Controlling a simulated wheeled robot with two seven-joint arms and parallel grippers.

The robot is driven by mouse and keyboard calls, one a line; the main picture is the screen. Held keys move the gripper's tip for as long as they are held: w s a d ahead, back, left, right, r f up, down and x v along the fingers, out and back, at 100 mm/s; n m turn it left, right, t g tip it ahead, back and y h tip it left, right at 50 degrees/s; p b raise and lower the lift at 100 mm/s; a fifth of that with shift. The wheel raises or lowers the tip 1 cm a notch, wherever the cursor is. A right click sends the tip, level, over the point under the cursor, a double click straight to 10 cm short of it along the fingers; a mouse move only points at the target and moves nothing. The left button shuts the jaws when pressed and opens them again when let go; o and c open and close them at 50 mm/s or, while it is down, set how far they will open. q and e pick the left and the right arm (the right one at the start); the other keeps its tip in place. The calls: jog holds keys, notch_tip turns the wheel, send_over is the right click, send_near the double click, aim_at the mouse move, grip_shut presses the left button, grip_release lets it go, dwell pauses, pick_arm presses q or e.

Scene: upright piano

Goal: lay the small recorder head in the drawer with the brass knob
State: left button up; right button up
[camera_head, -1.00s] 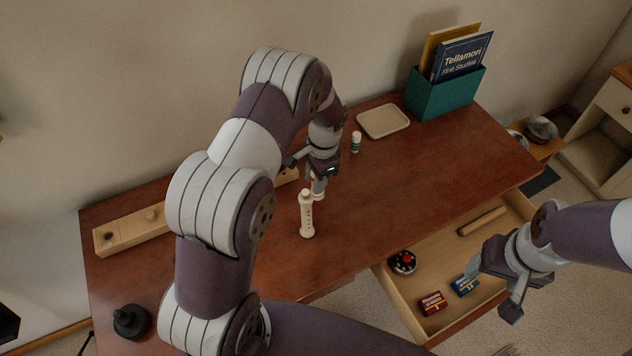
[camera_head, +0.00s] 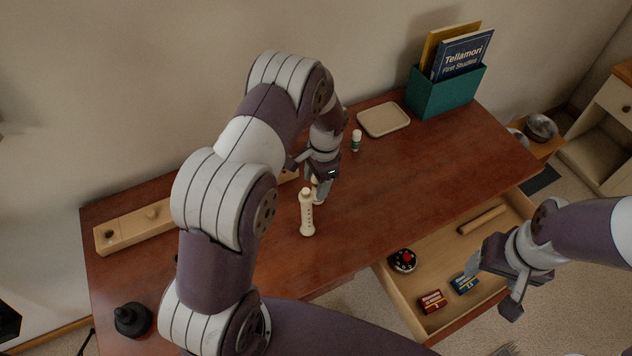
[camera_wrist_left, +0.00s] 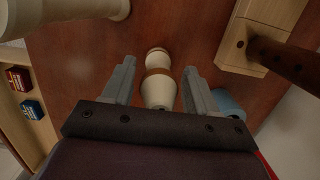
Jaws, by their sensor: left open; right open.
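The small recorder head, a cream turned piece with a brown ring (camera_wrist_left: 158,72), sits between the spread fingers of my left gripper (camera_wrist_left: 158,88) in the left wrist view. The fingers are apart from it on both sides. In the head view my left gripper (camera_head: 319,186) is low over the desk and mostly hides this piece. A drawer (camera_head: 400,297) is pulled out at the front right; no brass knob shows on it. My right gripper (camera_head: 487,285) is open and empty above the drawer's right part.
A taller cream recorder piece (camera_head: 307,215) stands just in front of my left gripper. The drawer holds a round black-and-red item (camera_head: 402,260), two small boxes (camera_head: 432,302) and a wooden rod (camera_head: 483,220). A wooden block (camera_head: 125,232), small bottle (camera_head: 356,141) and tray (camera_head: 384,119) are on the desk.

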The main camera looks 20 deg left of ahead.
pick_arm(q)
jog(key=r, duration=0.6)
jog(key=w+d+r+b, duration=0.1)
jog(key=r, duration=0.3)
jog(key=shift+s+d+r+n, duration=0.1)
jog(key=shift+s+r+n, duration=0.15)
jog(key=shift+r, duration=0.25)
jog(key=shift+s+d+r+n, duration=0.15)
jog(key=shift+s+r, duration=0.15)
jog(key=shift+r, duration=0.2)
jog(key=s+r+n+t, duration=0.1)
jog(key=s+n, duration=0.2)
jog(key=s, duration=0.5)
jog(key=s+r+n+t+h, duration=0.1)
jog(key=s+n, duration=0.3)
jog(key=s, duration=0.5)
jog(key=shift+d+r+t, duration=0.3)
jog(key=shift+d+r, duration=0.1)
jog(key=shift+r, duration=0.35)
jog(key=shift+s, duration=0.1)
jog(key=shift+o, duration=0.2)
